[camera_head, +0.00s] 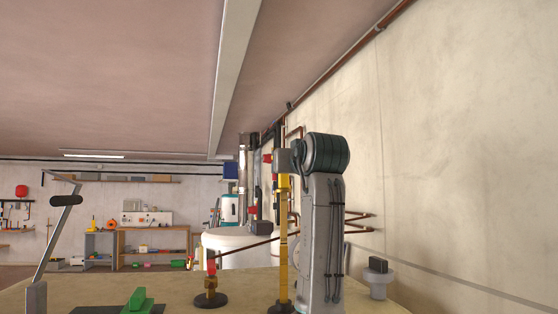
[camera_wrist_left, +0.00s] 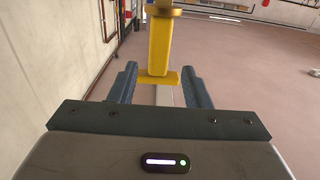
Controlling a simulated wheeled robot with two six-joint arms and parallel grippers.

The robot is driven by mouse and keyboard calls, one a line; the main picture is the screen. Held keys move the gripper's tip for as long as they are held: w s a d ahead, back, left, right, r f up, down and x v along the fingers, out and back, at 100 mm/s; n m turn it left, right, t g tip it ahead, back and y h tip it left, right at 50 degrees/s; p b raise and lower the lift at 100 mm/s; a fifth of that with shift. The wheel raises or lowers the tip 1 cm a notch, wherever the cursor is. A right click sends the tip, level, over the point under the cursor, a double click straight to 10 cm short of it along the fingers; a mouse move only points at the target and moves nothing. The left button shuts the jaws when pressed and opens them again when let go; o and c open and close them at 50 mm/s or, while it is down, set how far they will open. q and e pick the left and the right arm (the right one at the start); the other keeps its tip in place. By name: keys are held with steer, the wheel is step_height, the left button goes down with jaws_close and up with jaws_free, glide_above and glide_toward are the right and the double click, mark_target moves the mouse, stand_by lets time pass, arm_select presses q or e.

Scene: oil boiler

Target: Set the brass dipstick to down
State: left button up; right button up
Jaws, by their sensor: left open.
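A tall yellow-brass post, which looks like the brass dipstick (camera_head: 284,245), stands upright on a dark round base at the front of the worktop in the head view. In the left wrist view its yellow shaft (camera_wrist_left: 160,45) and flat crosspiece (camera_wrist_left: 150,77) show at the gap between my left gripper's blue fingers (camera_wrist_left: 158,88). The fingers are apart, one on each side of the yellow part. I cannot tell whether either finger touches it. In the head view my left gripper cannot be made out clearly. My right gripper is not seen.
A red-topped brass fitting (camera_head: 211,285) stands left of the post. A green block (camera_head: 139,301) and a slanted grey lever with a black grip (camera_head: 66,200) are farther left.

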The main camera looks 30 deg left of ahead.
arm_select(q)
steer(key=p+x, duration=0.3)
steer(key=x, duration=0.3)
steer(key=shift+w+r, duration=0.1)
steer(key=shift+r, duration=0.05)
steer(key=shift+w+a, duration=0.3)
steer(key=shift+f, duration=0.2)
jaws_close()
